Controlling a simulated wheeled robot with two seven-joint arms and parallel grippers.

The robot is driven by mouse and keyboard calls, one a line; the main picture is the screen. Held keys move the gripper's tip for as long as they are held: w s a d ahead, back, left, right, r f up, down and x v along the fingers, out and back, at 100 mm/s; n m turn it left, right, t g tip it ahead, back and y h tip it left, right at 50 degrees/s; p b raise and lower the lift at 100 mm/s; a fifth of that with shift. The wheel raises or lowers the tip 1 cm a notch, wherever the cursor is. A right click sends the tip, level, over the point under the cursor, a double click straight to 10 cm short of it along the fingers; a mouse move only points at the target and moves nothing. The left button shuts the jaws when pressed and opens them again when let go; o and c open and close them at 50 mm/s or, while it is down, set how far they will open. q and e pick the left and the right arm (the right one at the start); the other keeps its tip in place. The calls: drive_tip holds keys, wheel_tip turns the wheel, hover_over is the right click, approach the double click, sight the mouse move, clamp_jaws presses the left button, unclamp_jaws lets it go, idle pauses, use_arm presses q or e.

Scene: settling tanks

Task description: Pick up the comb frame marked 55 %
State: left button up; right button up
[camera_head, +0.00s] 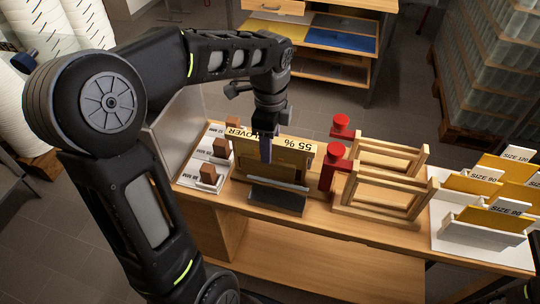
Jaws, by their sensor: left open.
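The comb frame marked 55 % (298,146) is a wooden frame standing on the wooden bench, with its label upside down in the picture. The label also carries a partly covered word ending in OVER. My left gripper (267,150) points down at the top bar of this frame, near the middle of its length. Its jaws are open, and one bluish-grey finger shows in front of the bar. The other finger is hidden, so I cannot tell whether the jaws straddle the bar.
A dark grey block (276,202) lies in front of the frame. Red clamp-like parts (334,165) and empty wooden racks (385,192) stand to its right. Small wooden blocks on white plates (208,186) stand to its left.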

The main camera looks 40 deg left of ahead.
use_arm(q)
drive_tip(key=shift+c, duration=0.2)
clamp_jaws()
idle(1.1)
